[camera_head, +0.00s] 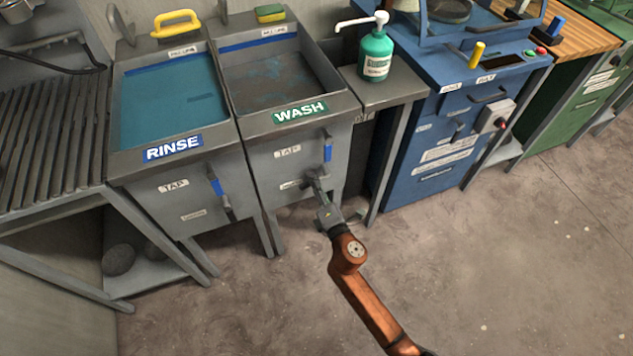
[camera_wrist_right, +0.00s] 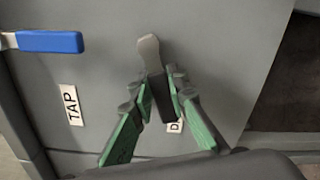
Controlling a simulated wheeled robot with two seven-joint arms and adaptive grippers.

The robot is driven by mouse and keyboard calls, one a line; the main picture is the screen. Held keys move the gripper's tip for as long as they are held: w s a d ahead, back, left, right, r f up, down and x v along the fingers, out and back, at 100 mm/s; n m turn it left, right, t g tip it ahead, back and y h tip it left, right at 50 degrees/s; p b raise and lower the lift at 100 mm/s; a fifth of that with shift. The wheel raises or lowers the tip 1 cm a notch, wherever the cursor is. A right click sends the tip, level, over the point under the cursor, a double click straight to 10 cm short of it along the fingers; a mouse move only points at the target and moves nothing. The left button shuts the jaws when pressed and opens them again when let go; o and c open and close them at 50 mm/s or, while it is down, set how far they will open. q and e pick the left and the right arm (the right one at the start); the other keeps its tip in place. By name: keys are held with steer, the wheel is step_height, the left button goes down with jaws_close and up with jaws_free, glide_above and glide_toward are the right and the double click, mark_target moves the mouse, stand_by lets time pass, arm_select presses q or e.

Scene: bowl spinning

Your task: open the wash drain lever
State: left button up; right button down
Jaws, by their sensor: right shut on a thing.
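The wash basin (camera_head: 343,106) is the grey sink with a green WASH label, right of the rinse basin. On its front is the drain lever, mostly hidden by my right gripper (camera_head: 316,184) in the head view. In the right wrist view the lever shows as a pale metal plate (camera_wrist_right: 149,48) with a dark handle running down between the fingers. My right gripper (camera_wrist_right: 160,95) has its green-padded fingers shut on that handle. The label behind it is mostly covered. My left gripper is in neither view.
The wash tap's blue lever (camera_head: 327,153) is up and right of my right gripper; it also shows in the wrist view (camera_wrist_right: 50,41). The rinse basin (camera_head: 190,140) holds blue-green water. A green pump bottle (camera_head: 375,55) stands on the side shelf. The floor in front is clear.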

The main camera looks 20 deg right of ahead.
steer(key=shift+r+m, duration=0.4)
steer(key=shift+m, duration=0.5)
steer(key=shift+r+m+p, duration=0.25)
steer(key=shift+m+p, duration=0.2)
steer(key=shift+m, duration=0.35)
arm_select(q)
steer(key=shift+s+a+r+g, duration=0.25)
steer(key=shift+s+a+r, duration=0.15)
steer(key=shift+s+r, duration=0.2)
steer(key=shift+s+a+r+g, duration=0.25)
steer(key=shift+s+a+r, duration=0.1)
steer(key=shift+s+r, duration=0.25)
arm_select(e)
steer(key=shift+a+m, duration=0.1)
steer(key=shift+m, duration=0.3)
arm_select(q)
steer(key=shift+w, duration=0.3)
arm_select(e)
steer(key=c, duration=2.2)
jaws_free()
steer(key=shift+r, duration=0.1)
steer(key=o, duration=0.4)
steer(key=shift+c, duration=0.2)
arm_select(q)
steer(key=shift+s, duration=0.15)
arm_select(e)
steer(key=s, duration=1.2)
steer(key=shift+d, duration=0.2)
